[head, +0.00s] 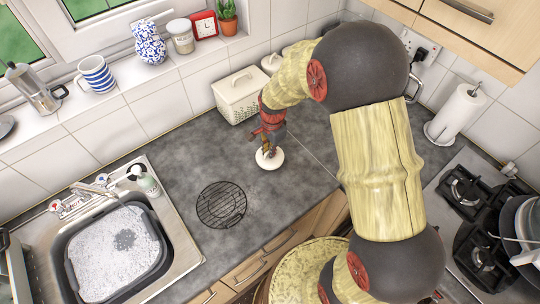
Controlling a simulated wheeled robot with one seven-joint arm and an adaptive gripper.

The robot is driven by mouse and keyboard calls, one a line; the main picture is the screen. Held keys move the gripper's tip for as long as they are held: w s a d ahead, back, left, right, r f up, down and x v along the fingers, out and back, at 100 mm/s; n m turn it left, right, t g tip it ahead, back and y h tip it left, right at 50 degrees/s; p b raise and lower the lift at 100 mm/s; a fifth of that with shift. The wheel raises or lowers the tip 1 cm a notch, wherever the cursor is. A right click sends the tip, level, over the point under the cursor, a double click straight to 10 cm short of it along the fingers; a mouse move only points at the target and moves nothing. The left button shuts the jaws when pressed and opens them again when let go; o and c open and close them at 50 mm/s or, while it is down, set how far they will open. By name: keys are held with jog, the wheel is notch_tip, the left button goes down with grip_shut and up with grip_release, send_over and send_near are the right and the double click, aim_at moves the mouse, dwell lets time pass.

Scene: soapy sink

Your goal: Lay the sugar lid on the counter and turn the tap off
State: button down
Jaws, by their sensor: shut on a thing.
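The white round lid (272,161) is at my gripper's fingertips, over the grey counter in the middle of the view. My gripper (268,150) points down from above and is shut on the lid near its centre. I cannot tell whether the lid touches the counter or hangs just above it. The tap (96,189) stands at the back of the sink on the left, its spout reaching over the basin. Whether water is running is too small to tell.
A grey tub (72,268) of foamy water sits in the steel sink (183,262). A round black wire rack (221,205) lies on the counter left of the lid. A cream bin (238,97) and white canisters (272,63) stand behind. A soap bottle (146,181) stands by the tap.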

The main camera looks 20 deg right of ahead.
jog(key=shift+f, duration=1.5)
jog(key=shift+f, duration=0.1)
jog(key=shift+f, duration=0.1)
jog(key=c, duration=2)
grip_release()
jog(key=s+r+n+t, duration=0.1)
jog(key=s+r+n, duration=0.35)
jog(key=r, duration=0.95)
jog(key=s+r+n+t, duration=0.1)
jog(key=s+r+n, duration=0.3)
jog(key=r, duration=1)
jog(key=s+r+n+t, duration=0.1)
jog(key=s+r+n, duration=0.2)
jog(key=s, duration=0.4)
jog(key=s+r+n+t, duration=0.1)
jog(key=s+r+n, duration=0.2)
jog(key=s, duration=0.3)
jog(key=shift+s+t+p, duration=0.4)
jog(key=shift+p, duration=0.05)
